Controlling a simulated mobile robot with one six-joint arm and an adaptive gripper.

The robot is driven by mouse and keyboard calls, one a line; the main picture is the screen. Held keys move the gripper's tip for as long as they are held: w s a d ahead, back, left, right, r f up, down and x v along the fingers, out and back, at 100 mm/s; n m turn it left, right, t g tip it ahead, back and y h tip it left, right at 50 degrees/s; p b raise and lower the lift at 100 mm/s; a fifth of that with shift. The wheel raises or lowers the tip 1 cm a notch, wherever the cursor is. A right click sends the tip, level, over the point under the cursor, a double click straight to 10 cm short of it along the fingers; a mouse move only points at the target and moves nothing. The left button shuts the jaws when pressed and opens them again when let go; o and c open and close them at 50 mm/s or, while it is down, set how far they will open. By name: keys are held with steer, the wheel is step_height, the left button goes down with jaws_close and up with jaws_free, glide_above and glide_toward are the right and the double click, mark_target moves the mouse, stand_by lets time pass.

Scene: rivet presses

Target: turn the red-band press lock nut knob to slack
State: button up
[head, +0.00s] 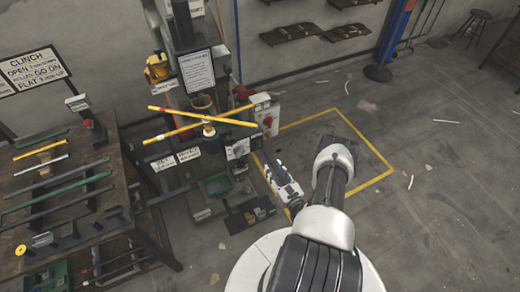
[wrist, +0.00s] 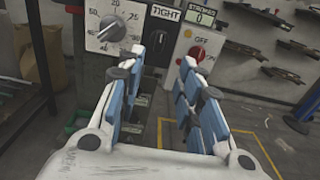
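The press (head: 205,75) stands at the upper middle of the head view, with crossed yellow bars (head: 180,131) on it. In the wrist view, its grey front panel carries a round dial knob (wrist: 112,28) with a numbered scale and a TIGHT label (wrist: 167,13). No red band is clear on either. My gripper (wrist: 161,62) is open and empty, its blue-padded fingers pointing at the panel. It also shows in the head view (head: 275,168), right of the press.
A box with a red knob (wrist: 197,53), an OFF label and a STROKES counter (wrist: 202,15) reading 0 adjoins the panel. A workbench (head: 60,200) with bars stands left in the head view. A yellow floor outline (head: 310,117) and mostly open floor lie right.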

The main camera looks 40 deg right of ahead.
mark_target(260, 148)
steer(key=b+x, duration=0.2)
steer(key=x, duration=1)
steer(key=shift+w, duration=0.2)
steer(key=shift+c, duration=0.5)
steer(key=shift+a, duration=0.1)
jaws_close()
